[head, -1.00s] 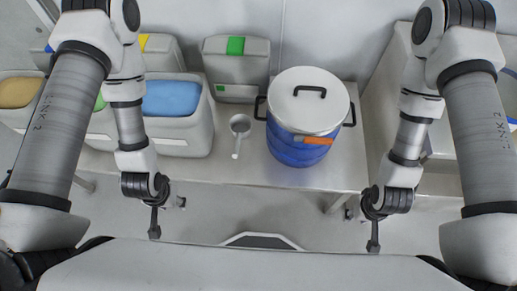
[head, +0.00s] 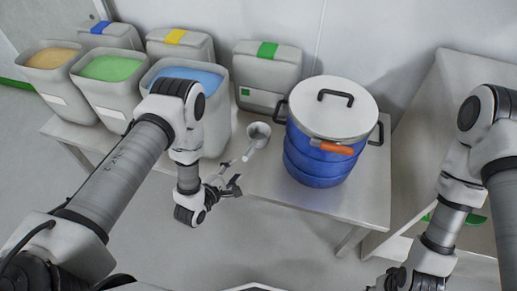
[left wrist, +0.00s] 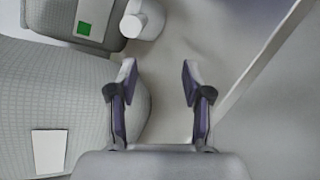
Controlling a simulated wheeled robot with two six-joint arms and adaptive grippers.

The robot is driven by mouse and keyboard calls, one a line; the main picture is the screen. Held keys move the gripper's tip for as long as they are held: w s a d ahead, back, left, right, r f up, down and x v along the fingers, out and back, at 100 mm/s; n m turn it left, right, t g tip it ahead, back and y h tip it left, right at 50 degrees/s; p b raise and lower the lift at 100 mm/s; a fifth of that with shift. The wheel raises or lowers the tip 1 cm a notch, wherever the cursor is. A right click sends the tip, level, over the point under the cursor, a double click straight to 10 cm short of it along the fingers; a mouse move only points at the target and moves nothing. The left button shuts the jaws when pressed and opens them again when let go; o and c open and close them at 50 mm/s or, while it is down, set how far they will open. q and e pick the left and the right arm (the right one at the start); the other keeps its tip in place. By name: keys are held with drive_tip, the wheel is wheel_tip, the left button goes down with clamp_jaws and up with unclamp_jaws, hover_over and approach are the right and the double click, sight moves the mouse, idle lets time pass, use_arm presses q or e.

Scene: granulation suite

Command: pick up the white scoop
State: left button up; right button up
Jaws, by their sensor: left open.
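The white scoop (head: 258,131) lies on the steel table between the blue-filled bin and the blue drum, its handle toward the front edge. My left gripper (head: 236,179) is open and empty, just in front of the handle end and apart from the cup. In the left wrist view, the open fingers (left wrist: 158,82) have nothing between them. A white rounded shape, which looks like the scoop (left wrist: 148,16), shows beyond them at the top, partly cut off. My right arm is at the lower right in the head view, with its gripper out of frame.
The blue drum (head: 318,168) with a metal lid and orange clip stands right of the scoop. A blue-filled bin (head: 216,118) stands left, a green-labelled grey bin (head: 262,75) behind. More bins fill the table's left. The front strip of the table (head: 310,201) is clear.

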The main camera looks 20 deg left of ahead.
sight(251, 148)
use_arm(q)
drive_tip(key=w+n+t, duration=0.1)
drive_tip(key=n, duration=0.1)
drive_tip(key=w+n+t+h+b, duration=0.1)
drive_tip(key=n, duration=0.1)
drive_tip(key=w+d+n+t+b, duration=0.1)
drive_tip(key=shift+f+n+t+h, duration=0.3)
drive_tip(key=shift+f+n, duration=0.05)
drive_tip(key=shift+n, duration=0.05)
drive_tip(key=x, duration=0.5)
drive_tip(key=b+x, duration=0.1)
drive_tip(key=x, duration=0.1)
drive_tip(key=shift+w+d+r, duration=0.25)
drive_tip(key=shift+w+r, duration=0.05)
drive_tip(key=shift+r, duration=0.1)
clamp_jaws()
use_arm(e)
wheel_tip(251, 148, down, 5)
drive_tip(key=shift+f, duration=0.1)
